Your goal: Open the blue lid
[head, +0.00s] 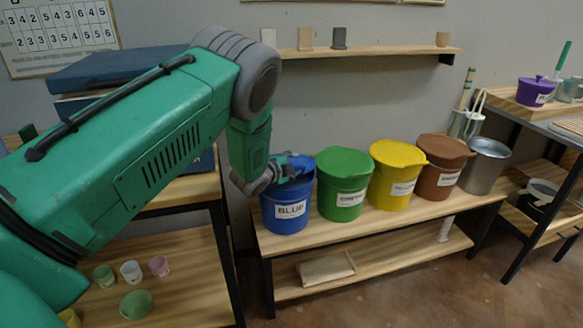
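The blue bucket (288,213), labelled BLUE, stands at the left end of the wooden bench. Its blue lid (303,162) is at the bucket's top and is partly hidden by my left gripper. My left gripper (280,173) is at the left side of the lid, with its fingers at or over the rim. The fingers are small and overlap the lid, so I cannot tell whether they are open or shut on it. My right gripper is not in view.
Green (342,190), yellow (393,182) and brown (440,173) lidded buckets stand close in a row right of the blue one, then a metal bucket (484,168). A wall shelf (370,51) is above. A blue box (120,66) is behind my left arm.

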